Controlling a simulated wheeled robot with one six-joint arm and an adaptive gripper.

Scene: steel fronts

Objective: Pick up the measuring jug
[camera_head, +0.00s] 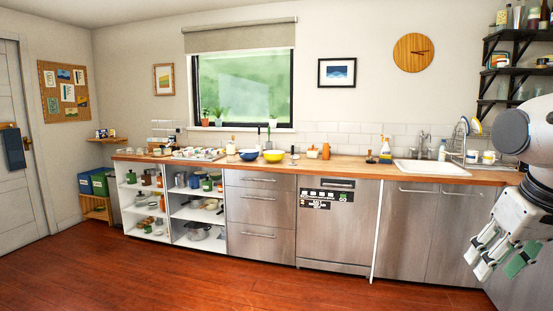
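I cannot make out a measuring jug for certain; the many small items on the counter and in the open shelves are too small to tell apart. My gripper (500,257) hangs at the right edge of the head view, pointing down and to the left, in front of the steel cupboard fronts. Its fingers are spread apart and nothing shows between them. It is well away from the items on the left part of the counter.
A wooden counter (355,168) runs along the wall, with a blue bowl (249,155), a yellow bowl (274,156) and a white sink (431,168). Open shelves (172,245) hold pots and dishes at left. The red wooden floor (250,285) is clear.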

